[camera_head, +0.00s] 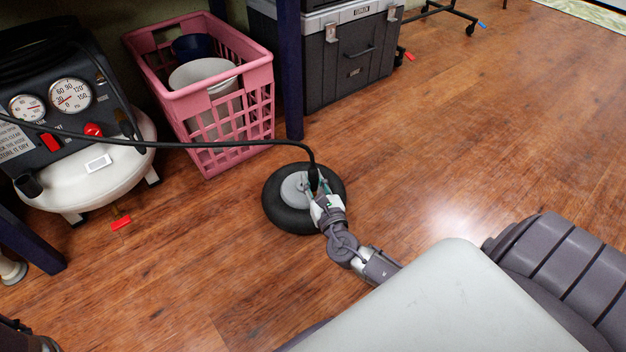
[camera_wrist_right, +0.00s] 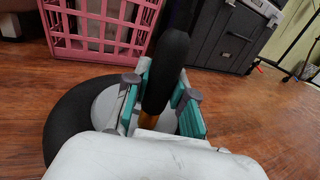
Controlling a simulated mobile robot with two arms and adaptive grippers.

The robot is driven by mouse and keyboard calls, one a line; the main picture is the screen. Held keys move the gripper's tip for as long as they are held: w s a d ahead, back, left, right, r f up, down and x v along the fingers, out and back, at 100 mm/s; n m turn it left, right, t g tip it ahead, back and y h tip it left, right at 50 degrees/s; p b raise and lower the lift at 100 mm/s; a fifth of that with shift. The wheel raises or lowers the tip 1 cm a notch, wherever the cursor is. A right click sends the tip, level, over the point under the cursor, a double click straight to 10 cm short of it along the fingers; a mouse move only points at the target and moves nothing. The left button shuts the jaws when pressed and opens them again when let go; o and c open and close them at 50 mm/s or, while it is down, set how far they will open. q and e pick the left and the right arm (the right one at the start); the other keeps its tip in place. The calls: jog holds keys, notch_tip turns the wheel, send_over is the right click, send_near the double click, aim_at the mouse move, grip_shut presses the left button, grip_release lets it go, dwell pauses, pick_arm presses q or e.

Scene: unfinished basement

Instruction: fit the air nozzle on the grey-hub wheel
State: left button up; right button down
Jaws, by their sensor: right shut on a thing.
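The grey-hub wheel (camera_head: 292,221) lies flat on the wooden floor, a black tyre around a light grey hub (camera_head: 292,189). It also shows in the right wrist view (camera_wrist_right: 70,112), partly hidden by my gripper. My right gripper (camera_head: 319,186) is over the right part of the hub. In the right wrist view its teal-padded fingers (camera_wrist_right: 160,100) are shut on the black air nozzle (camera_wrist_right: 166,70), which stands upright with an orange-brown lower end. Whether that end touches the valve is hidden. The black hose (camera_head: 230,143) runs from the nozzle to the left.
A compressor (camera_head: 105,178) with two gauges stands at the left. A pink crate (camera_head: 225,160) holding a white and a blue container is behind the wheel, beside a dark table leg (camera_head: 290,75). A dark tool box (camera_head: 350,62) stands farther back.

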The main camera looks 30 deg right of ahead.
jog(key=shift+s+f, duration=0.1)
jog(key=shift+f, duration=0.25)
jog(key=c, duration=1.1)
grip_release()
jog(key=shift+f, duration=0.1)
jog(key=shift+o, duration=1.1)
jog(key=v, duration=1.2)
